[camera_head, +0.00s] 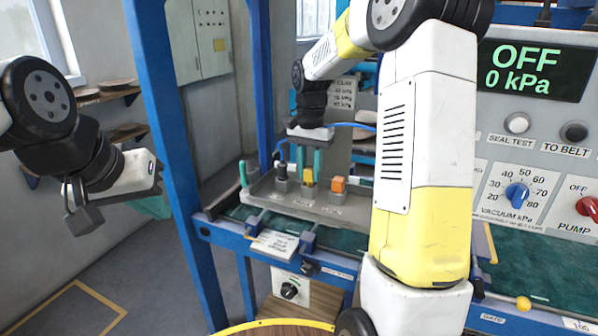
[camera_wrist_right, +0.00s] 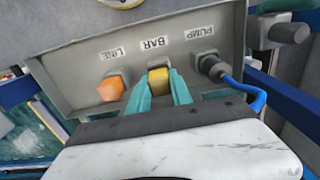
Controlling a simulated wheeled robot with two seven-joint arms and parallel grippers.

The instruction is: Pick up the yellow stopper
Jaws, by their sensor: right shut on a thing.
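The yellow stopper (camera_head: 308,177) sits in the middle socket of a grey tray-like panel. In the right wrist view the yellow stopper (camera_wrist_right: 158,77) is between the teal fingers, at the socket marked BAR. My right gripper (camera_head: 308,163) points down from above and is shut on it; its fingers also show in the right wrist view (camera_wrist_right: 159,88). My left gripper (camera_head: 155,206) is far to the left, away from the panel; its fingertips are partly hidden by a blue post, so its opening is unclear.
An orange stopper (camera_wrist_right: 111,88) sits at LINE on one side. A black plug (camera_wrist_right: 211,66) with a blue hose (camera_wrist_right: 246,92) sits at PUMP on the other. A blue upright post (camera_head: 172,150) stands beside my left gripper. The display (camera_head: 524,70) reads OFF, 0 kPa.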

